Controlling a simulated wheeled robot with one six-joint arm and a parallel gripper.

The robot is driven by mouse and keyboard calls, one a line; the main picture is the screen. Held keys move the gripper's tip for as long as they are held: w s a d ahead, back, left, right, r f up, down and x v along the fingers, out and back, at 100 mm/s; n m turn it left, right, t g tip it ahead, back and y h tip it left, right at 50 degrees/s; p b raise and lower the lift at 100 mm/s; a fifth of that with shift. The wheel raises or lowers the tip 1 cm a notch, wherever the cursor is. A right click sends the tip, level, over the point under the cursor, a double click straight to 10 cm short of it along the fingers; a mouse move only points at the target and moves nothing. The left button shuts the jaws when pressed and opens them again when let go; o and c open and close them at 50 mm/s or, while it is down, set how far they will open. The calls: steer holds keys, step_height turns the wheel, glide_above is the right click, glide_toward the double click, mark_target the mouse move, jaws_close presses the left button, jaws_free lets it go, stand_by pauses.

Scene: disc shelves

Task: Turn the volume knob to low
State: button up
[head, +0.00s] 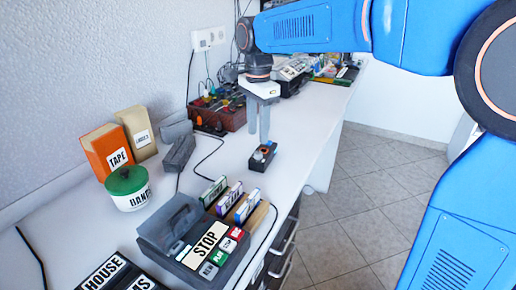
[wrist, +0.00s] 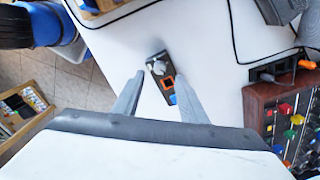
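A small dark box (head: 262,160) sits on the white worktop near its right edge, below my gripper (head: 262,137). In the wrist view the box (wrist: 163,88) carries a light grey round knob (wrist: 158,66), an orange square and a blue part. My gripper (wrist: 159,77) points down with its two fingers apart, one on each side of the box in that view. Nothing is held. The fingertips appear above the box in the head view; the exact gap is unclear. No volume marks are readable, so I cannot tell the knob's setting.
A tape player with a STOP key (head: 209,241) and upright cassettes (head: 228,199) stand in front. A TAPE box (head: 108,153) and a green-lidded tub (head: 127,188) are on the left. A reddish mixer (head: 222,112) with coloured knobs stands behind. Black cables cross the worktop.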

mark_target(258, 152)
step_height(258, 152, down, 7)
steer(key=shift+r, duration=0.2)
stand_by(0.3)
jaws_close()
